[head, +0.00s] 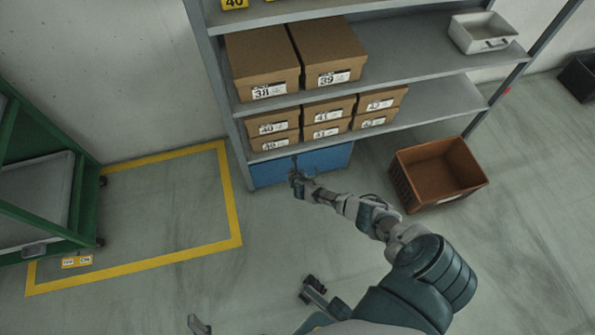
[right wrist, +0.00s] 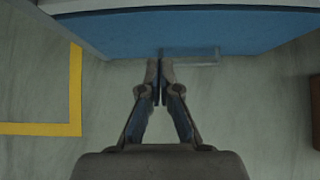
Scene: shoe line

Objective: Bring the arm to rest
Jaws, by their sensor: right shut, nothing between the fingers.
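My right arm reaches forward from the bottom right of the head view. Its gripper (head: 296,178) is in front of the blue cabinet (head: 328,160) under the lowest shelf. In the right wrist view the two fingers (right wrist: 160,72) are together at their tips, with nothing between them. The blue front (right wrist: 150,32) lies just beyond the fingertips, with a pale handle-like bar (right wrist: 192,57) along its lower edge. I cannot tell whether the fingertips touch it.
A grey shelf rack (head: 425,52) holds several brown shoe boxes (head: 262,66) and a pale tray (head: 482,32). An orange-brown crate (head: 438,174) stands right of my forearm. A green cart (head: 82,195) stands left, by a yellow floor line (head: 233,205). The floor between is clear.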

